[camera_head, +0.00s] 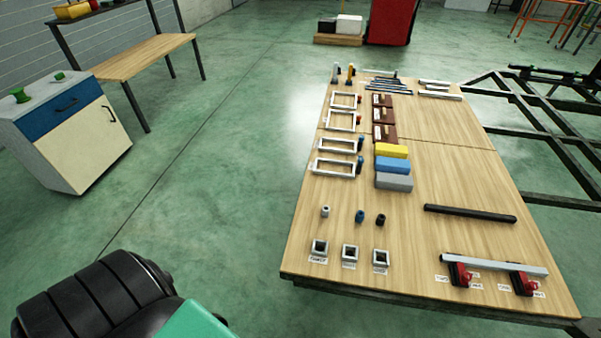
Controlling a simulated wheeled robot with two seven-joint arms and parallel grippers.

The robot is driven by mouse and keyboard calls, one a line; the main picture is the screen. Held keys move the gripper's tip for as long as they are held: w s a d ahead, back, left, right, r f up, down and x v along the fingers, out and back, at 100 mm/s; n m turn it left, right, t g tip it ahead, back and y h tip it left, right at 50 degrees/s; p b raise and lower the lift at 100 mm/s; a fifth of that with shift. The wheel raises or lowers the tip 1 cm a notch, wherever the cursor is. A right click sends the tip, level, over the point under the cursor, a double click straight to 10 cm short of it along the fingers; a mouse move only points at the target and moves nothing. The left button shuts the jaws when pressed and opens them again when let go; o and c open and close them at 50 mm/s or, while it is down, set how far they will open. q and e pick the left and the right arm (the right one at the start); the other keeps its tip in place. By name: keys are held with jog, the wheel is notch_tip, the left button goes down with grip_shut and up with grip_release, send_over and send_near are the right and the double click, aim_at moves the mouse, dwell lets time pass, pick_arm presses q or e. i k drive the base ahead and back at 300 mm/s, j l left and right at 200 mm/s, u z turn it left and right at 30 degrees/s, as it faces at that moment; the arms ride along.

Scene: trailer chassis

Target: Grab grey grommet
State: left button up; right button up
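The grey grommet (325,212) stands on the wooden workbench (460,170), near its left edge in the front half. It is small and light grey. A blue grommet (359,216) and a black grommet (381,219) stand to its right in the same row, apart from it. Neither of my grippers shows in the head view. Nothing touches or covers the grey grommet.
Three small square holders (320,247) with labels sit in front of the grommets. Grey, blue and yellow blocks (394,181) and white frames (334,167) lie behind. A black bar (470,213) and red clamps (460,274) are to the right. A metal chassis (545,125) stands beyond the bench's right edge.

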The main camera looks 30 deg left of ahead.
aim_at(326, 209)
jog(key=k+u, duration=0.1)
jog(key=u, duration=0.6)
jog(key=i+j, duration=0.6)
jog(key=j, duration=0.25)
jog(key=i+j+z, duration=0.15)
jog(key=z, duration=0.25)
jog(key=i+j+z, duration=0.1)
jog(key=j+z, duration=0.5)
jog(key=z, duration=0.2)
jog(key=j+z, duration=0.4)
jog(key=i+l, duration=0.05)
